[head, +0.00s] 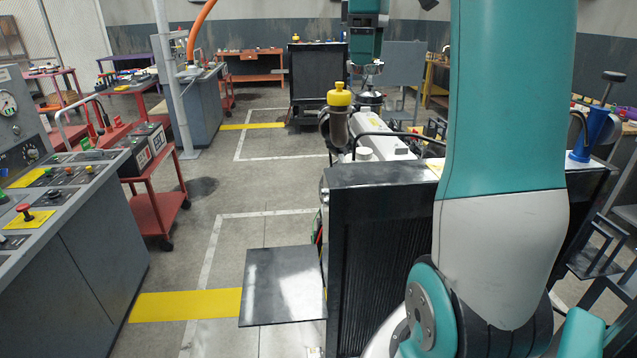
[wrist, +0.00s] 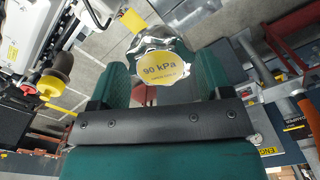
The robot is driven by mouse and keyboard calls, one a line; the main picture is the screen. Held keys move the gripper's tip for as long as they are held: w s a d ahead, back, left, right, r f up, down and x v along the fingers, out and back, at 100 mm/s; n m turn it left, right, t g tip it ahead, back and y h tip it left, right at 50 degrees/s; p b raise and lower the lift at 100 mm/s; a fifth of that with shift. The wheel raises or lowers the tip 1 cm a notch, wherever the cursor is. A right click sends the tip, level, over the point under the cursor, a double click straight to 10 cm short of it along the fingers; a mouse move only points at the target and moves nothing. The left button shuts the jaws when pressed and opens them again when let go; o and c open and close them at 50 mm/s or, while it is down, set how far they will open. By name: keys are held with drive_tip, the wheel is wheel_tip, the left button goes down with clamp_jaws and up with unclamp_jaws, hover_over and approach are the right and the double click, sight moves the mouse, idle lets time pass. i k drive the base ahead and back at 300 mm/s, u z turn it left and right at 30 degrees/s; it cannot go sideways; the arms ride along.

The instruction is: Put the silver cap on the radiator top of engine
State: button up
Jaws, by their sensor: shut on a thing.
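My gripper (head: 367,60) points down above the engine (head: 385,138) in the head view. It is shut on the silver cap (wrist: 160,68), which has a scalloped metal rim and a round yellow label reading "90 kPa". The cap also shows as a small silver disc below the fingers in the head view (head: 366,70). It is held in the air. The black radiator (head: 380,240) stands upright at the near end of the engine, with its flat top (head: 385,174) nearer the camera than my gripper. My arm hides the right part of the radiator top, and no filler opening is clear.
A blue funnel-like object (head: 594,135) stands to the right of my arm.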

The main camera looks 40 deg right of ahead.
sight(384, 173)
drive_tip(key=u, duration=1.75)
drive_tip(key=i, duration=0.8)
drive_tip(key=z, duration=2.6)
